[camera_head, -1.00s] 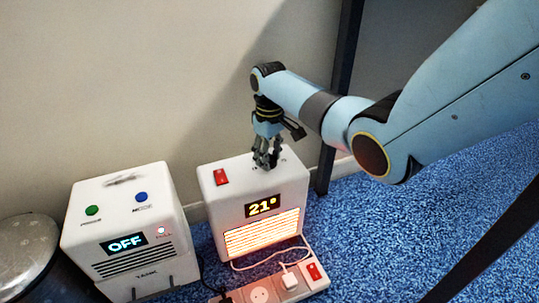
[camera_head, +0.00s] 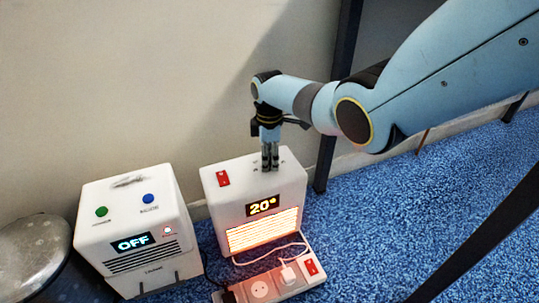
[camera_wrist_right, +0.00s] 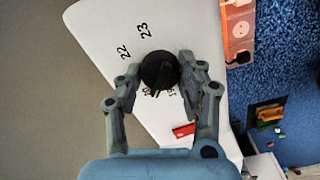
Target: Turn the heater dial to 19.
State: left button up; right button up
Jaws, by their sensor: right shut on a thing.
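The white heater (camera_head: 222,207) stands on the blue carpet by the wall. Its display (camera_head: 262,207) reads 20° and its front grille glows orange. In the right wrist view the black dial (camera_wrist_right: 160,70) sits on the heater's white top, with printed numbers such as 22 and 23 around it; a number near its pointer is partly hidden. My right gripper (camera_head: 270,166) points down at the heater's top; in the wrist view its fingers (camera_wrist_right: 160,76) are shut on the dial from both sides. My left gripper is not in view.
A red switch (camera_head: 223,178) is on the heater's top left. A white device (camera_head: 190,262) showing OFF stands to the left, beside a metal bin (camera_head: 25,255). A power strip (camera_head: 290,289) with a cable lies in front of the heater. Dark table legs stand at right.

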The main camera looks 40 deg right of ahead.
jog(key=n, duration=0.3)
jog(key=shift+a+n, duration=0.1)
jog(key=shift+n, duration=0.2)
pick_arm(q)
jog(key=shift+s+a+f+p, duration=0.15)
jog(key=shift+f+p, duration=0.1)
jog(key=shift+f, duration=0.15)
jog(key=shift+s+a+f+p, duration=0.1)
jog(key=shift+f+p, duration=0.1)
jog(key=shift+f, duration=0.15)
pick_arm(e)
jog(key=shift+n, duration=2.3)
jog(key=o, duration=1.2)
notch_tip(320, 180, up, 12)
